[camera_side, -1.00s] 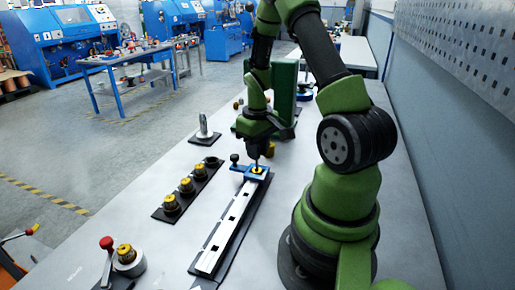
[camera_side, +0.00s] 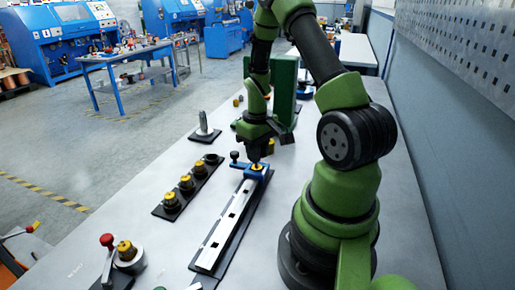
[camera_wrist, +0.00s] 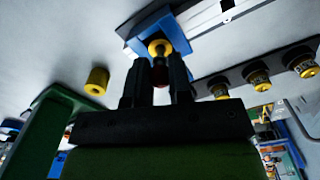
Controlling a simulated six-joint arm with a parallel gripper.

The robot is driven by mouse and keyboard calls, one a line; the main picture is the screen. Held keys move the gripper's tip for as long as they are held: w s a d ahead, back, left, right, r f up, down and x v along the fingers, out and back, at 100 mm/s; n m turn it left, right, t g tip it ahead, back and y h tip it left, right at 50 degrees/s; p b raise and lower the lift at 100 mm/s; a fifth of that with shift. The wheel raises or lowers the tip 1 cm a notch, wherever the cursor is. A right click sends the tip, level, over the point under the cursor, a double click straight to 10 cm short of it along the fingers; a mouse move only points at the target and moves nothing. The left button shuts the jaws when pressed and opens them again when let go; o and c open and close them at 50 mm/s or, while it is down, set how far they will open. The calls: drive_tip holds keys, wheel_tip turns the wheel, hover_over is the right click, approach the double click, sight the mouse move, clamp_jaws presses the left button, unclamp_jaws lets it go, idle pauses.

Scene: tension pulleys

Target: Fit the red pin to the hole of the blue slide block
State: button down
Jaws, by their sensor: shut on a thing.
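The blue slide block (camera_side: 262,175) sits at the far end of a pale slotted rail, with a yellow round piece (camera_side: 257,168) on its top. My gripper (camera_side: 256,161) points down right over that yellow piece. In the wrist view the blue slide block (camera_wrist: 146,29) shows ahead of the fingers. The pin lines up with the yellow piece (camera_wrist: 158,47). Its lower end and the hole are hidden, so I cannot tell how deep it sits.
The slotted rail (camera_side: 232,221) runs toward the front. A black strip with several yellow-topped pulleys (camera_side: 171,202) lies left of it. A metal cylinder on a dark base (camera_side: 204,128) stands behind. A red-knobbed lever (camera_side: 107,241) stands front left. A loose yellow cylinder (camera_wrist: 96,81) lies near the block.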

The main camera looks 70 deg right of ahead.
drive_tip(key=shift+f, duration=0.6)
drive_tip(key=shift+f, duration=0.15)
drive_tip(key=shift+f, duration=0.3)
idle(0.4)
drive_tip(key=c, duration=1)
unclamp_jaws()
drive_tip(key=shift+o, duration=0.2)
drive_tip(key=shift+r, duration=0.1)
